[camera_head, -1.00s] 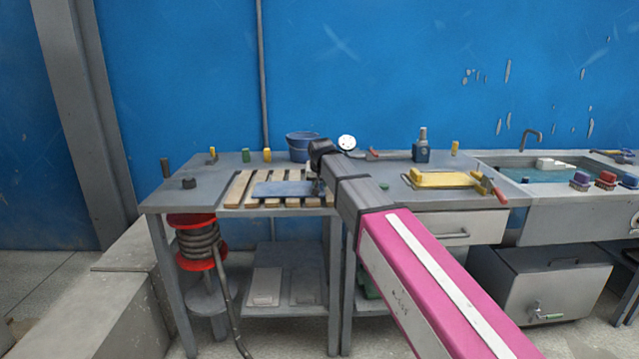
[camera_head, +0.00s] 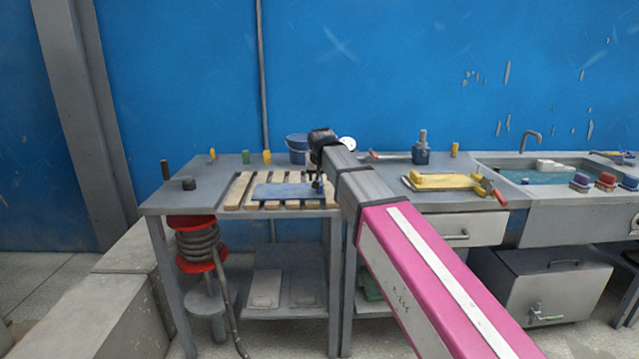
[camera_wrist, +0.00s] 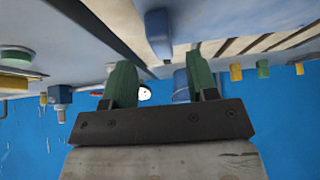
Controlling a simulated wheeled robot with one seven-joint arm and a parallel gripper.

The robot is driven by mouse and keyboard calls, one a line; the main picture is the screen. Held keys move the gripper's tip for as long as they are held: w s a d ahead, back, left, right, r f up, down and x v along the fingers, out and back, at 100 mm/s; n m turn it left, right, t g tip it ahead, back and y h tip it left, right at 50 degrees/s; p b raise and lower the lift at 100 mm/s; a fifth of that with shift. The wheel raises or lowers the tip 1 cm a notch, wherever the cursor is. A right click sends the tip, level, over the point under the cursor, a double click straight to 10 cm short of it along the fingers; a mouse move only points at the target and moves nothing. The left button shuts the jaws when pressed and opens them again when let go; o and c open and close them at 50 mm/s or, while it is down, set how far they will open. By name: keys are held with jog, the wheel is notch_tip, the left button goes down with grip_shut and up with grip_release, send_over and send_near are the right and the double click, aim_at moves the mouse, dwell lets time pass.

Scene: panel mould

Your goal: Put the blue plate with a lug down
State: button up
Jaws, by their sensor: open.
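The blue plate (camera_head: 285,191) lies flat on the slatted wooden rack (camera_head: 232,190) on the grey bench. In the wrist view, the plate's underside or edge shows pale blue at the top (camera_wrist: 215,12), and its blue lug (camera_wrist: 158,32) stands out toward my fingers. My gripper (camera_wrist: 160,75) has two green fingers spread apart with nothing between them. The lug is just beyond the fingertips, apart from them. In the head view my gripper (camera_head: 318,183) is small and dark at the plate's right end, partly hidden by my wrist.
A blue bucket (camera_head: 297,148) stands behind the rack. A yellow tool (camera_head: 440,182), a red-handled tool (camera_head: 495,190) and a blue bottle (camera_head: 421,153) are to the right on the bench. A sink (camera_head: 540,172) lies farther right. The bench's left end holds small posts.

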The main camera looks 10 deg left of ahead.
jog(key=a+v, duration=0.1)
jog(key=v, duration=0.5)
jog(key=shift+s+d+r, duration=0.25)
jog(key=shift+d+r, duration=0.15)
jog(key=shift+d, duration=0.15)
